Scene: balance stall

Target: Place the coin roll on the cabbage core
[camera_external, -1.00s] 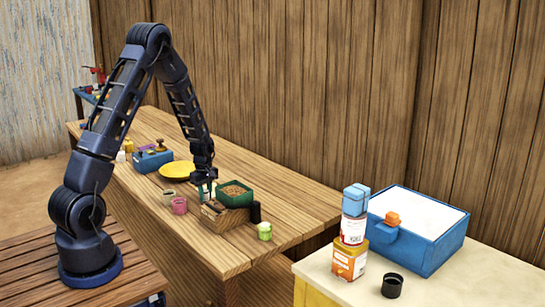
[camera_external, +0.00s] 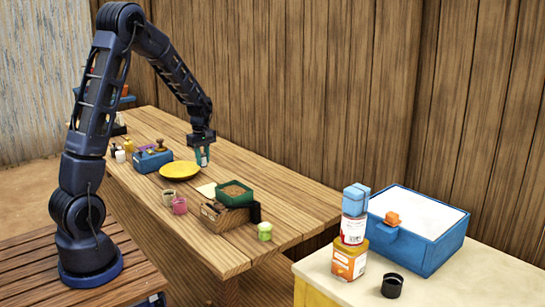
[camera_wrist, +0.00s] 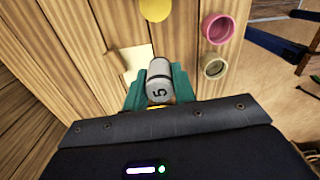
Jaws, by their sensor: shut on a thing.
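My gripper (camera_external: 202,158) is raised above the long wooden table, to the right of the yellow plate. In the wrist view my gripper (camera_wrist: 158,85) has its teal fingers shut on a pale grey cylinder marked "5", which looks like the coin roll (camera_wrist: 159,76). The roll is clear of the table. A small light green piece (camera_external: 264,231) near the table's front edge could be the cabbage core, but it is too small to tell. It does not show in the wrist view.
A wooden crate (camera_external: 217,218) with a green box (camera_external: 236,199) stands right of a pale paper sheet (camera_external: 206,189). A pink cup (camera_external: 179,206), a grey cup (camera_external: 169,199) and the yellow plate (camera_external: 180,171) are nearby. A blue box (camera_external: 152,161) is farther left.

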